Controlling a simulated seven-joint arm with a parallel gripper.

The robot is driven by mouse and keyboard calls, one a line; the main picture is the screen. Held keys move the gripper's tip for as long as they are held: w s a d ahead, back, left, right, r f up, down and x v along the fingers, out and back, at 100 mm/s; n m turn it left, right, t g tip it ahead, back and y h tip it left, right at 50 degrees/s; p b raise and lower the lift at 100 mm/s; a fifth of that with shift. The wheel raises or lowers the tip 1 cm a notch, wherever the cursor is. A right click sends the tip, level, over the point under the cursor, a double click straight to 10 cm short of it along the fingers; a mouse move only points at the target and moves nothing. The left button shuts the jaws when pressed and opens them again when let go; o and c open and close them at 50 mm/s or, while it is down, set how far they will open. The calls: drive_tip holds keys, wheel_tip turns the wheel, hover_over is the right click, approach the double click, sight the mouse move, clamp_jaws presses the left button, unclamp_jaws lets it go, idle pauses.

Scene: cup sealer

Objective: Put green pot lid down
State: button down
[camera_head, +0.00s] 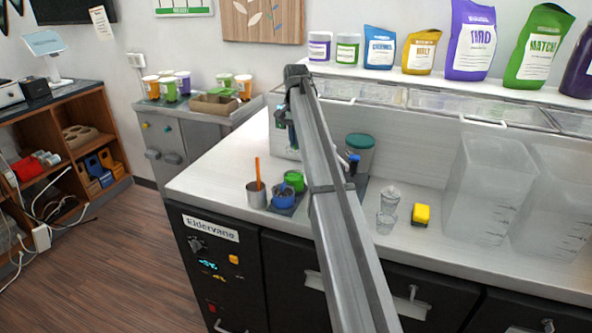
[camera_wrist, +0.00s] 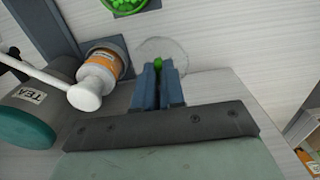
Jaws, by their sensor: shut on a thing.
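In the wrist view, my gripper (camera_wrist: 160,68) is shut on the green knob of a clear round lid, the green pot lid (camera_wrist: 178,47). The lid is over pale counter; I cannot tell whether it touches it. A pot with bright green contents (camera_wrist: 124,5) shows uncovered at the top edge. In the head view, a green pot (camera_head: 294,180) stands beside a blue pot (camera_head: 283,196) on the counter. The gripper and lid are not clearly visible there, with my arm crossing the middle.
A metal cup (camera_head: 257,198) is beside the pots. Clear cups (camera_head: 386,222) and a yellow block (camera_head: 421,215) are to the right.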

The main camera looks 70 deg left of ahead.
wheel_tip(320, 180, down, 9)
drive_tip(key=shift+f, duration=0.1)
idle(0.4)
drive_tip(key=shift+f, duration=0.1)
drive_tip(key=c, duration=1.2)
unclamp_jaws()
drive_tip(key=shift+c, duration=0.2)
wheel_tip(320, 180, up, 12)
drive_tip(key=shift+r, duration=0.2)
